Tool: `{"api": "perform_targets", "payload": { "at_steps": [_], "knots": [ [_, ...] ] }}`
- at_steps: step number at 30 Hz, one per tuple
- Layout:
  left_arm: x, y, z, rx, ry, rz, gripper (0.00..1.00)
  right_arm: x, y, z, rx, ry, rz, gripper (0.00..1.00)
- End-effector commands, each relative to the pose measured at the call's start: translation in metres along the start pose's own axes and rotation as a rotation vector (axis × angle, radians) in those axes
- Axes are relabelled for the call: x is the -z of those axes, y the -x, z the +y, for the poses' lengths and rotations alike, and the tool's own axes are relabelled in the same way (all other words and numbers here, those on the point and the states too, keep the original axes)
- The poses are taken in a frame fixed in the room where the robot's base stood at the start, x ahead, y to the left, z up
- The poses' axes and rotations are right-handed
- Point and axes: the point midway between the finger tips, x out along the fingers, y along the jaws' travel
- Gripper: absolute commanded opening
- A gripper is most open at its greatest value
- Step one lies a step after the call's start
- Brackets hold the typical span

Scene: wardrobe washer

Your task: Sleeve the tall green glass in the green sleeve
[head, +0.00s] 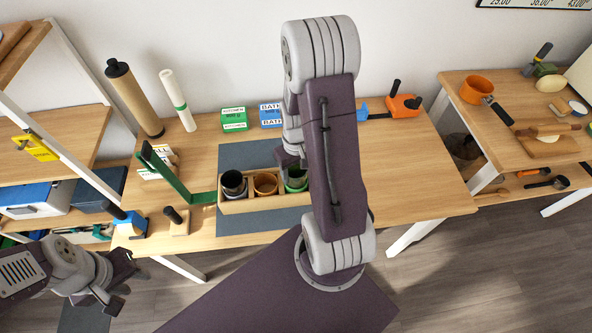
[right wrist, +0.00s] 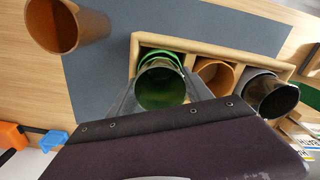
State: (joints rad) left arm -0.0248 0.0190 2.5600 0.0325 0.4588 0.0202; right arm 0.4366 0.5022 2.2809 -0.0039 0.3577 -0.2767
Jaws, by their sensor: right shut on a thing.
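The tall green glass (right wrist: 160,88) is between the fingers of my right gripper (right wrist: 158,98), mouth toward the wrist camera. The bright green rim of the green sleeve (right wrist: 158,54) shows just behind the glass, in the end compartment of a wooden rack (head: 262,205). The glass overlaps the sleeve opening; how deep it sits inside cannot be told. In the head view the green sleeve (head: 296,183) is partly hidden by my right arm. My left gripper (head: 122,283) is open and empty at the lower left, away from the rack.
The rack also holds an orange sleeve (head: 265,183) and a dark cup (head: 233,183). A brown-orange cylinder (right wrist: 66,26) stands near the rack. A green bracket (head: 180,182) is left of it. Boxes (head: 234,119) stand at the back.

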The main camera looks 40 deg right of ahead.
Motion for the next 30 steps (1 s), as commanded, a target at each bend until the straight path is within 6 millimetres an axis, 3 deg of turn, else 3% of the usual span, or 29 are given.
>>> {"api": "perform_targets", "payload": {
  "at_steps": [18, 19, 21, 30],
  "knots": [
    [-0.001, -0.012, 0.000, 0.000, 0.000, 0.000, 0.36, 0.000, -0.016, 0.000, 0.000, 0.000, 0.001, 0.08],
    [-0.001, -0.011, 0.000, 0.000, 0.000, 0.000, 0.36, 0.000, -0.015, 0.000, 0.000, 0.000, 0.002, 0.67],
    [-0.001, -0.011, 0.000, 0.000, 0.000, 0.000, 0.36, 0.000, -0.015, 0.000, 0.000, 0.000, 0.001, 0.84],
    [-0.001, -0.011, 0.000, 0.000, 0.000, 0.000, 0.36, 0.000, -0.014, 0.000, 0.000, 0.000, 0.001, 0.84]
  ]
}}
